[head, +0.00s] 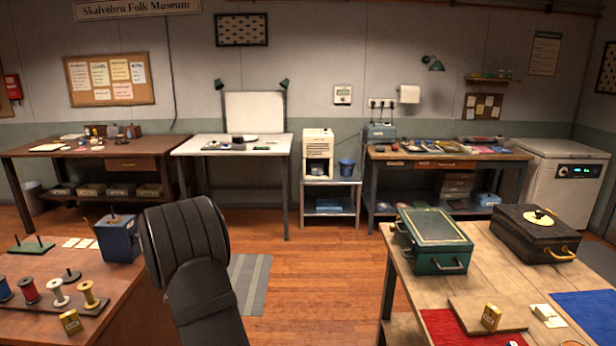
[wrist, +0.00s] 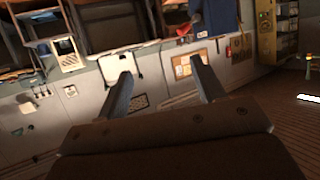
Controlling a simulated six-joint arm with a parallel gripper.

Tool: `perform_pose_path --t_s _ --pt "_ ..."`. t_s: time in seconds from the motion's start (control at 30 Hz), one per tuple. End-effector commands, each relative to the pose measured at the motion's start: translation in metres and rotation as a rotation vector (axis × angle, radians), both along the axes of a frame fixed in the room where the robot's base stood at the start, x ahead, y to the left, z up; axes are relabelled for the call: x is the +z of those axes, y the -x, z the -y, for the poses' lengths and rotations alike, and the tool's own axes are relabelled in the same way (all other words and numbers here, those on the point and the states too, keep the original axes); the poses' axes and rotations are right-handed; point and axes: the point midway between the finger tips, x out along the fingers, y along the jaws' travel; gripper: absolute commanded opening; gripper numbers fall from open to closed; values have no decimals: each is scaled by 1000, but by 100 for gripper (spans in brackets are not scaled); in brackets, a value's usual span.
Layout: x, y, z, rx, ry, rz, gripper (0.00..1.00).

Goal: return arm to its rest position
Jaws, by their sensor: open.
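My gripper (wrist: 160,66) shows in the wrist view with its two dark fingers spread well apart and nothing between them. Behind the fingers the room appears upside down and tilted, with the grey wall and notice board far off. The fingers touch nothing that I can see. In the head view a dark part of my arm rises from the bottom edge, left of centre, in the gap between the two near tables. The fingers cannot be made out in the head view.
The left table (head: 125,313) holds a blue box (head: 118,240) close beside my arm, and several thread spools. The right table (head: 420,296) bears a green case (head: 432,240), a black case (head: 535,235) and a red cloth (head: 450,335). Floor between is free apart from a grey mat (head: 250,285).

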Motion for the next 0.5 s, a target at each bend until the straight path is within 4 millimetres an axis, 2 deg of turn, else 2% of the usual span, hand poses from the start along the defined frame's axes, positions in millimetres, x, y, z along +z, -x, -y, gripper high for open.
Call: perform_pose_path --t_s 0.5 --pt "2 -36 99 -161 0 0 63"
